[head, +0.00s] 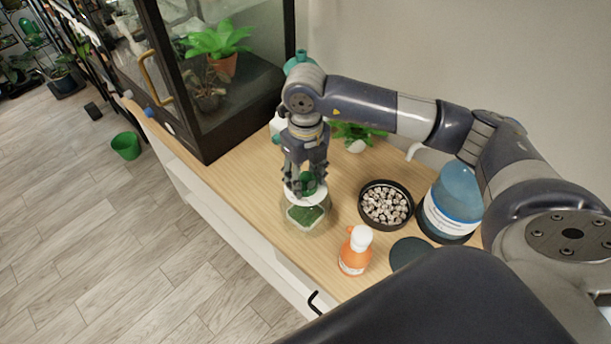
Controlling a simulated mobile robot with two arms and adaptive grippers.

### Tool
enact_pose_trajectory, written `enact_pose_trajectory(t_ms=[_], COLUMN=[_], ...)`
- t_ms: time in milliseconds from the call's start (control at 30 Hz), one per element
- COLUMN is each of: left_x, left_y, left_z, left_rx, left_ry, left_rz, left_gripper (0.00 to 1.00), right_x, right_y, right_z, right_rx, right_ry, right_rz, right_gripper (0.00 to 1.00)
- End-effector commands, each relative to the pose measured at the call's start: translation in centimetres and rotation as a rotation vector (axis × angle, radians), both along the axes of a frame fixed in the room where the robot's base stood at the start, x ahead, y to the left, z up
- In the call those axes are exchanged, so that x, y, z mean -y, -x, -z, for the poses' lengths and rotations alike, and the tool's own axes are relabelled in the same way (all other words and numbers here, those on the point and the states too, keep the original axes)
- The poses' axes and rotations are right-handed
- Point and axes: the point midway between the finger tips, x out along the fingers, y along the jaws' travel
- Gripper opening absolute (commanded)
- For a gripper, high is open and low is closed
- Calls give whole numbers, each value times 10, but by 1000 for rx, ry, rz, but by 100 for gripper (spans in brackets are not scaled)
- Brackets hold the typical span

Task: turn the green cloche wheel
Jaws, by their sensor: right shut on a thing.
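The green cloche wheel (308,184) sits on the white cap of a clear cloche (306,218) on the wooden cabinet top. Green matter shows inside the cloche. My right gripper (306,186) reaches down from above, its fingers shut on the wheel and partly hiding it. My left gripper is not in view.
A black bowl of pale pebbles (386,204), an orange bottle with white cap (355,252), a dark disc (411,254) and a large blue-and-white bottle (453,205) stand to the right. A glass terrarium (222,75) stands behind left. Bare wood lies left of the cloche.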

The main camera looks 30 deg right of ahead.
Motion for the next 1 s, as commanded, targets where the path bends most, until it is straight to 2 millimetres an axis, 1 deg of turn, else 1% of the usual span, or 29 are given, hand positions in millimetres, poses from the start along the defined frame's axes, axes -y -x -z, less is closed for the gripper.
enact_pose_trajectory(t_ms=[33, 67, 100, 133, 467, 567, 667, 1000], left_x=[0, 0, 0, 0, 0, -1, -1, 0], left_y=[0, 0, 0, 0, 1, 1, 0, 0], left_z=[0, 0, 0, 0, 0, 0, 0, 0], left_rx=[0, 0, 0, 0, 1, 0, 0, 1], left_ry=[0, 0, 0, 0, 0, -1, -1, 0], left_rz=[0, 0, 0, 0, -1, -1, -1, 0], left_gripper=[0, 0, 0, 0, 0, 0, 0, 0], right_x=[-1, -1, -1, -1, 0, 0, 0, 0], right_y=[-1, -1, -1, -1, 0, -1, -2, -2], right_z=[-1, -1, -1, -1, -1, -6, -19, -90], right_rx=[3, 3, 3, 3, 1, 3, 6, 7], right_ry=[-1, -1, -1, -1, -1, -1, -1, -1], right_rz=[0, 0, 0, 0, 1, 1, 1, 1], right_gripper=[20, 48, 57, 64, 64, 64, 64, 64])
